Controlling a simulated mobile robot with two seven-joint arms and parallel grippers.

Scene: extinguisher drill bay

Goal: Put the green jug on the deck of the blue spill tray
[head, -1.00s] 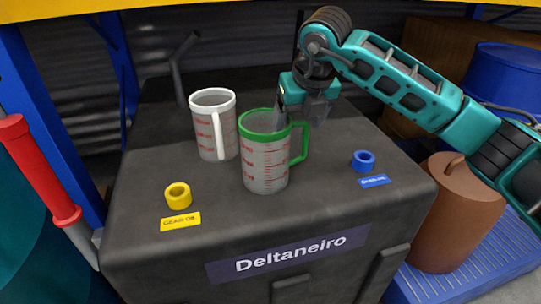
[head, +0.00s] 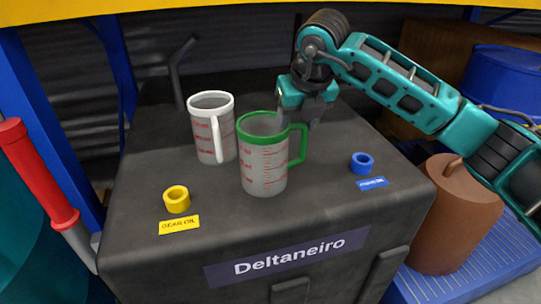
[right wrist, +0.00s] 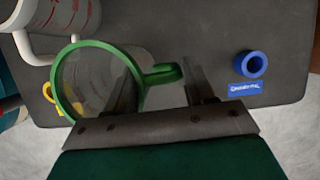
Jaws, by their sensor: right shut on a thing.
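The green jug (head: 264,168), a clear measuring jug with green rim and handle and red marks, stands upright on the dark machine top. My right gripper (head: 306,114) reaches it from behind and is shut on its handle. In the right wrist view the green handle (right wrist: 162,75) lies between the fingers of that gripper (right wrist: 165,88). The blue spill tray (head: 470,277) is low at the right, with a ribbed deck; a brown can (head: 452,220) stands on it. My left gripper is not in view.
A white-handled jug (head: 213,140) stands close behind and left of the green one. A yellow ring (head: 177,199) and a blue ring (head: 362,163) sit on the top with labels. A blue drum (head: 506,85) is at the back right. The tray's front part is clear.

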